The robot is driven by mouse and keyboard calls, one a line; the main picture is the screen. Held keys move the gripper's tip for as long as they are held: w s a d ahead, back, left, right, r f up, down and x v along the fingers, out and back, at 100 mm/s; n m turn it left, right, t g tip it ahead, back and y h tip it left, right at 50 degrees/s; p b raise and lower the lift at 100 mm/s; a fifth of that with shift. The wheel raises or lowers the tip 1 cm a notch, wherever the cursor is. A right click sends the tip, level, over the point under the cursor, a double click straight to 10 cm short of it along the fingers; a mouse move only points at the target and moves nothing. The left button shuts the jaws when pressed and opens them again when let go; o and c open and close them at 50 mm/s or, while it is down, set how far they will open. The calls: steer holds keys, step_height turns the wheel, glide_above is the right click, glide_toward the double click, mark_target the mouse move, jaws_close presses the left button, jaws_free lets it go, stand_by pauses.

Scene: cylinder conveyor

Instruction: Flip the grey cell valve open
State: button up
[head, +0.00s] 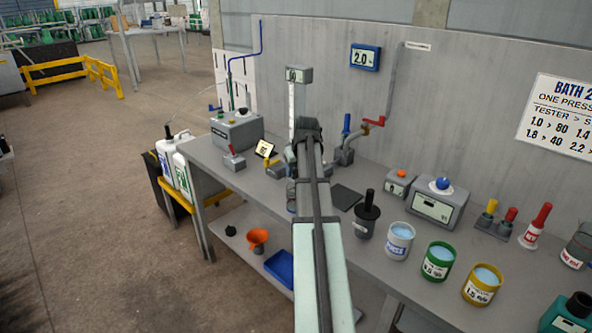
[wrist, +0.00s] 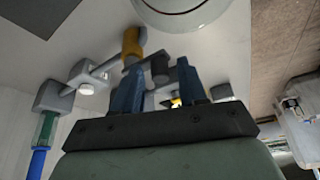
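My gripper (wrist: 159,68) shows in the wrist view with its two blue fingers apart. A dark grey cylindrical piece (wrist: 160,70), perhaps the grey cell valve's handle, lies between or just beyond the fingertips; I cannot tell whether they touch it. A yellow-orange fitting (wrist: 132,42) is beside it, on grey pipework (wrist: 85,75). In the head view my arm hides the fingers and most of the pipework behind it. A yellow fitting (head: 274,165) shows just left of the arm. The valve's position cannot be read.
A red-handled lever (head: 374,122) and a blue handle (head: 346,125) stand right of my arm. A grey box (head: 236,132) and a small red lever (head: 231,151) stand left. A black-handled pot (head: 367,213) and several cups crowd the bench (head: 385,262) at right.

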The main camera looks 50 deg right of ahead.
jaws_close()
steer(key=shift+s+n, duration=0.1)
steer(key=shift+n, duration=0.2)
steer(key=shift+s+d+n+y, duration=0.35)
steer(key=shift+s+n+y, duration=0.25)
steer(key=shift+n, duration=1.05)
steer(key=shift+s+d+n+y, duration=0.45)
steer(key=shift+n+y, duration=0.3)
steer(key=shift+n, duration=0.95)
steer(key=shift+s+d+n+y, duration=0.3)
steer(key=shift+s+n+y, duration=0.3)
steer(key=shift+n, duration=1.05)
steer(key=shift+o, duration=0.5)
jaws_free()
